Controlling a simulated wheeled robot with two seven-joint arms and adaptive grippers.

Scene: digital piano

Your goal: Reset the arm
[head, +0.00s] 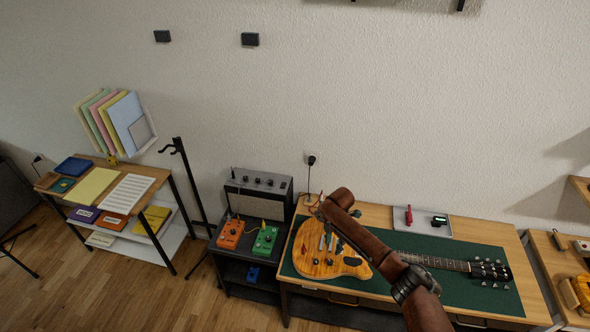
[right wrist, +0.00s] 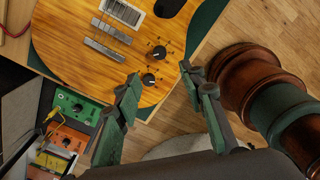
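My right arm reaches in from the lower right in the head view, over an orange wood-grain electric guitar (head: 312,262) lying on a green mat (head: 500,300). My right gripper (head: 316,208) is small and partly hidden by the wrist there. In the right wrist view, the two fingers of my right gripper (right wrist: 160,74) stand apart with nothing between them. The guitar body (right wrist: 95,55) with its pickups and black knobs lies beyond the fingertips. I cannot tell the exact height of the gripper above it. My left gripper is in neither view.
A grey amplifier (head: 259,196) stands left of the workbench (head: 372,213), with an orange pedal (head: 230,234) and a green pedal (head: 265,241) in front. A grey tray (head: 422,222) holds small items at the bench's back. A stand (head: 184,175) and a paper-covered table (head: 144,170) are further left.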

